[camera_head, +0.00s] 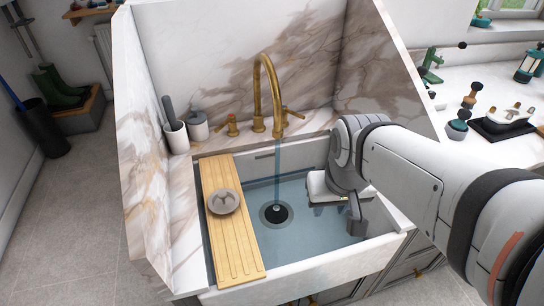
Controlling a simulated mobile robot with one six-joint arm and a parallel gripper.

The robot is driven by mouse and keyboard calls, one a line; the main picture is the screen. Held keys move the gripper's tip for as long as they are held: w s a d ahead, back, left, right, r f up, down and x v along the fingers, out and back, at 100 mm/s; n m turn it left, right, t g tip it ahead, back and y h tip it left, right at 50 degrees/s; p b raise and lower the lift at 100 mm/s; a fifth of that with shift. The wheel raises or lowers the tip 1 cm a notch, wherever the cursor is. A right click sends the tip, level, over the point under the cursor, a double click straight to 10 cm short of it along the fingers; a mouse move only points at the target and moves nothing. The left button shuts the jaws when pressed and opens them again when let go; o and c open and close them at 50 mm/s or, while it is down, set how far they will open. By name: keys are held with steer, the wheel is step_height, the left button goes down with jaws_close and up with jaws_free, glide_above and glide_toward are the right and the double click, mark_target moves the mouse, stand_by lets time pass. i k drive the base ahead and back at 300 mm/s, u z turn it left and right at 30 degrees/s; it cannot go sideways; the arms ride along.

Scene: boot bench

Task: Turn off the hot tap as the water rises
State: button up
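A brass tap (262,90) with an arched spout stands at the back of the sink. A thin stream of water (277,165) falls from the spout into the white sink (345,265). Bluish water (305,230) covers the sink floor around the dark drain (275,213). My gripper (355,215) points down over the right part of the sink, apart from the tap handles. Its finger opening is not clear from this side, and I see nothing held.
A wooden board (235,255) lies across the sink's left side with a small round grey dish (223,202) on it. A cup with a dark-handled tool (176,137) and a lidded grey jar (198,126) stand behind left. Marble panels (140,150) enclose the sink's sides and back.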

mark_target(231, 118)
steer(key=k, duration=1.3)
steer(key=u, duration=0.6)
steer(key=i, duration=1.4)
steer(key=z, duration=0.2)
